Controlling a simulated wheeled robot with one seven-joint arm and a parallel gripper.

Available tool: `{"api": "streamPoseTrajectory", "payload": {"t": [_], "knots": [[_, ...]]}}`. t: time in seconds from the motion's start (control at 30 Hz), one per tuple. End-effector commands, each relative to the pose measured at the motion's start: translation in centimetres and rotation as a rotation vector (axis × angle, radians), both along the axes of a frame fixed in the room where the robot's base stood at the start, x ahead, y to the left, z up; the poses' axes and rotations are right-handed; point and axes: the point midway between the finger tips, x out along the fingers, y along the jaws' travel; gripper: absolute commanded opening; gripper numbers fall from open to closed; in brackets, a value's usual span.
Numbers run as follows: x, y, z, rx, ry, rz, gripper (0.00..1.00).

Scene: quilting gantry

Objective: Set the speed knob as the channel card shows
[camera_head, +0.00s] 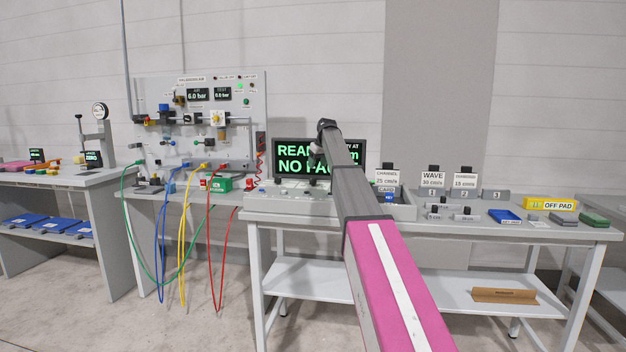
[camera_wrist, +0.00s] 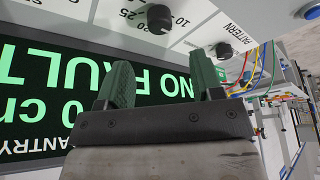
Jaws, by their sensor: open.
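The channel card (camera_head: 388,177) is a white card reading "CHANNEL 25 cm/s" in a dark holder, just right of my arm in the head view. In the wrist view, turned upside down, a black round knob (camera_wrist: 160,18) sits on a pale panel with a scale showing 10, 20 and 25. A second black knob (camera_wrist: 224,50) is next to the word PATTERN. I cannot tell where either knob points. My gripper (camera_wrist: 162,78) is open and empty, its green-grey fingers apart from both knobs and in front of the screen. In the head view my arm hides much of the console.
The console screen (camera_head: 292,155) has green text, partly covered by my arm; the wrist view shows "NO FAULT". Other cards read WAVE 30 cm/s (camera_head: 432,180) and DIAMOND 15 cm/s (camera_head: 464,181). A hose board (camera_head: 250,100) with coloured hoses stands left. A blue tray (camera_head: 505,216) lies right.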

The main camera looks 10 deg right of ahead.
Motion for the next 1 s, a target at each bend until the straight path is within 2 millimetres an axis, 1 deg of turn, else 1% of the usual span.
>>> {"api": "streamPoseTrajectory", "payload": {"t": [0.03, 0.2, 0.4, 0.6, 0.9, 0.93, 0.97, 1.0], "knots": [[0.3, 0.2, -0.9, 0.0, 0.001, 0.0, 0.6], [1.4, 0.7, -3.7, 0.0, 0.001, 0.0, 0.6], [2.4, 1.2, -6.4, 0.0, 0.001, 0.0, 0.6], [2.9, 1.5, -7.7, 0.0, -0.001, 0.0, 0.6], [3.0, 1.5, -7.9, 0.0, -0.001, 0.0, 0.6], [3.0, 1.5, -7.9, 0.0, -0.001, 0.0, 0.57], [3.0, 1.5, -7.9, 0.0, -0.001, 0.0, 0.47], [3.0, 1.5, -7.9, 0.0, -0.001, 0.0, 0.34]]}}
